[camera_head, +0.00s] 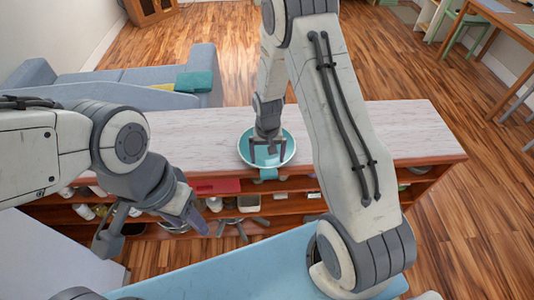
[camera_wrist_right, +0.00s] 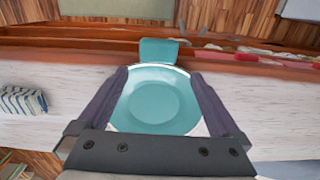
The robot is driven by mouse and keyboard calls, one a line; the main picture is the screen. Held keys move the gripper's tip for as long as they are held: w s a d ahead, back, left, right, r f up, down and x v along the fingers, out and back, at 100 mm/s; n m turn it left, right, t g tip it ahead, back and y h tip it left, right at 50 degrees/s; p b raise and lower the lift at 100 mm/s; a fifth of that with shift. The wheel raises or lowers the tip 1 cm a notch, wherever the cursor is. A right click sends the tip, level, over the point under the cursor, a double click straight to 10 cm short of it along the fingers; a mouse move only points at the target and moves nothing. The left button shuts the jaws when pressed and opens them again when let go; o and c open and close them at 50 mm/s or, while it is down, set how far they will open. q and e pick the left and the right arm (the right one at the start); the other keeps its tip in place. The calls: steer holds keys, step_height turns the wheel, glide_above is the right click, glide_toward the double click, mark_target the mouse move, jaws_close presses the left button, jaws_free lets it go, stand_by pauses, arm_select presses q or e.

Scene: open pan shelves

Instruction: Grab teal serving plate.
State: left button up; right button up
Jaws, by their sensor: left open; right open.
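A round teal serving plate (camera_head: 284,156) lies on the pale top of the open shelf unit, at its front edge. It also shows in the right wrist view (camera_wrist_right: 154,100), with a flat teal tab or handle (camera_wrist_right: 158,51) reaching toward the shelf edge. My right gripper (camera_head: 266,153) is open and points down over the plate. In the right wrist view its two fingers (camera_wrist_right: 162,85) lie on either side of the plate; I cannot tell whether they touch it. My left gripper (camera_head: 155,226) is open and empty, low in front of the shelves.
The shelf unit's top (camera_head: 370,130) is clear around the plate in the head view. Shelves below hold a red box (camera_head: 216,186) and several pans and jars. A striped cloth (camera_wrist_right: 23,101) lies on the top in the right wrist view. A blue sofa (camera_head: 130,80) stands behind.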

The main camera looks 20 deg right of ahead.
mark_target(269, 169)
steer(key=shift+s+d+f+p, duration=0.15)
steer(key=shift+f+p, duration=0.65)
steer(key=shift+f, duration=1.85)
jaws_close()
